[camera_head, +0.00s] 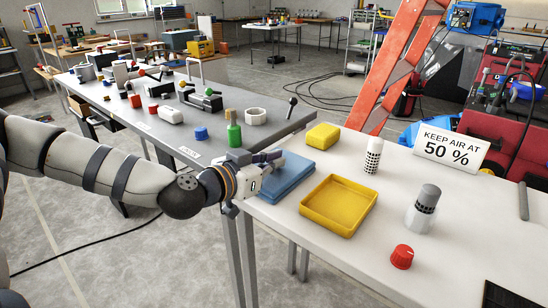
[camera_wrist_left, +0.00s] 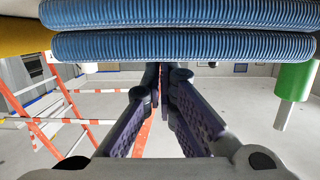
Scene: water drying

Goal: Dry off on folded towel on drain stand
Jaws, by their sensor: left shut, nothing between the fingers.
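The blue folded towel (camera_head: 287,182) lies at the left edge of the white table, beside the yellow tray. In the left wrist view its two ribbed layers (camera_wrist_left: 185,47) fill the top. My left gripper (camera_head: 278,157) is at the towel's far left side, its fingers closed together with nothing between them. Its fingertips (camera_wrist_left: 164,72) come close to the towel; I cannot tell whether they touch. A green bottle (camera_head: 234,135) stands just behind the gripper, and a green body with a pale neck (camera_wrist_left: 293,82) shows in the left wrist view. I cannot make out a drain stand for certain. My right gripper is out of view.
The yellow tray (camera_head: 311,215) is empty. A yellow block (camera_head: 322,136), a perforated white cylinder (camera_head: 373,155), a grey-topped cylinder (camera_head: 424,207), a red cap (camera_head: 402,257) and a sign (camera_head: 452,147) stand on the white table (camera_head: 340,268). A cluttered grey table (camera_head: 270,103) adjoins it.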

